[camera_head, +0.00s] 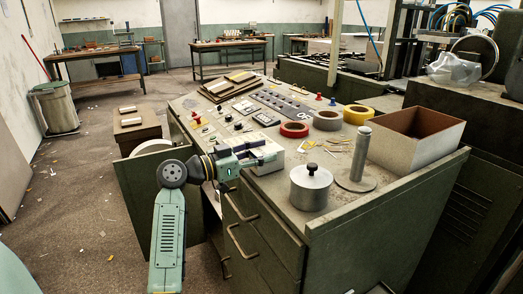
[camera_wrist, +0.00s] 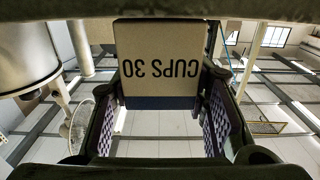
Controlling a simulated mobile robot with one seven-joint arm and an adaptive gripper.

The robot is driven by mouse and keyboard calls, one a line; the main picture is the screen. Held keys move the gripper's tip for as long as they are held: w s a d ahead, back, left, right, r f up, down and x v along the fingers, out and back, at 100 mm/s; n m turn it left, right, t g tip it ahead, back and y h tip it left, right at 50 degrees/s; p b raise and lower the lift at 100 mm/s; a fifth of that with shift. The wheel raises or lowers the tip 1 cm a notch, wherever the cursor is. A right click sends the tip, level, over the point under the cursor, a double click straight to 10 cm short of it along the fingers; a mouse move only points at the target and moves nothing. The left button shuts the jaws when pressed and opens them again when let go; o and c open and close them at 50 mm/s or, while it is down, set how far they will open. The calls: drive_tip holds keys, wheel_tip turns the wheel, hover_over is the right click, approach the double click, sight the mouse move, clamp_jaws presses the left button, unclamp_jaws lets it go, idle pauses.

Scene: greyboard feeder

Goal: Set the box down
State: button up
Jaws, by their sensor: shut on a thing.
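A small pale box (camera_head: 270,163) is at the near left edge of the console top (camera_head: 330,219), left of the metal pot. In the wrist view the box (camera_wrist: 160,62) shows a beige face reading "CUPS 30" upside down, with a dark band along one edge. My gripper (camera_head: 248,155) reaches in from the left and is shut on the box. In the wrist view its two patterned finger pads (camera_wrist: 163,125) lie at either side of the box. I cannot tell whether the box touches the console top.
A lidded metal pot (camera_head: 310,188) and a metal post on a round base (camera_head: 359,160) stand to the right. Console buttons and panels lie farther back.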

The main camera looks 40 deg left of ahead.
drive_tip(key=shift+f, duration=0.1)
drive_tip(key=o, duration=1.3)
